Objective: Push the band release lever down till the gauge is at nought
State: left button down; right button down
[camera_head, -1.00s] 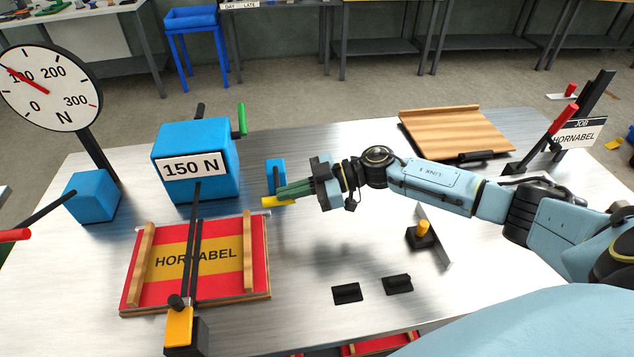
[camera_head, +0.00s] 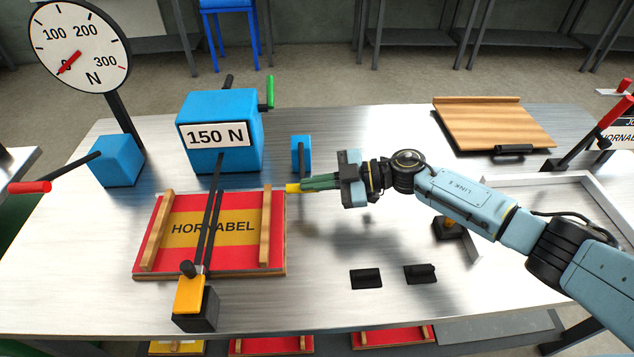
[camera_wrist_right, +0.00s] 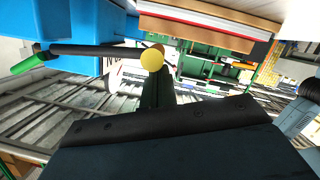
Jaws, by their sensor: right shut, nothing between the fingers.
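The band release lever is the short lever on the small blue block (camera_head: 301,150), with a yellow grip (camera_head: 292,188) pointing low toward the table. My right gripper (camera_head: 305,184) is shut and empty. Its green fingertips are at the yellow grip, seemingly touching it from above; exact contact is hard to tell. The yellow end also shows in the right wrist view (camera_wrist_right: 152,60), just past my fingers. The round white gauge (camera_head: 82,45) at the back left has its red needle at 0. My left gripper is not in view.
A blue box marked 150 N (camera_head: 218,150) with a green handle stands behind the red and yellow HORNABEL sheet (camera_head: 225,265). A blue block (camera_head: 116,160) with a red-handled lever is at left. A wooden board (camera_head: 495,125) lies at back right.

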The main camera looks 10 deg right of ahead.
jog(key=shift+f, duration=0.2)
jog(key=s+d+r+p, duration=0.3)
jog(key=d+r+p, duration=0.2)
jog(key=d, duration=0.4)
jog(key=shift+s+d+r, duration=0.15)
jog(key=shift+s+r, duration=0.2)
jog(key=shift+r, duration=0.35)
dwell(0.6)
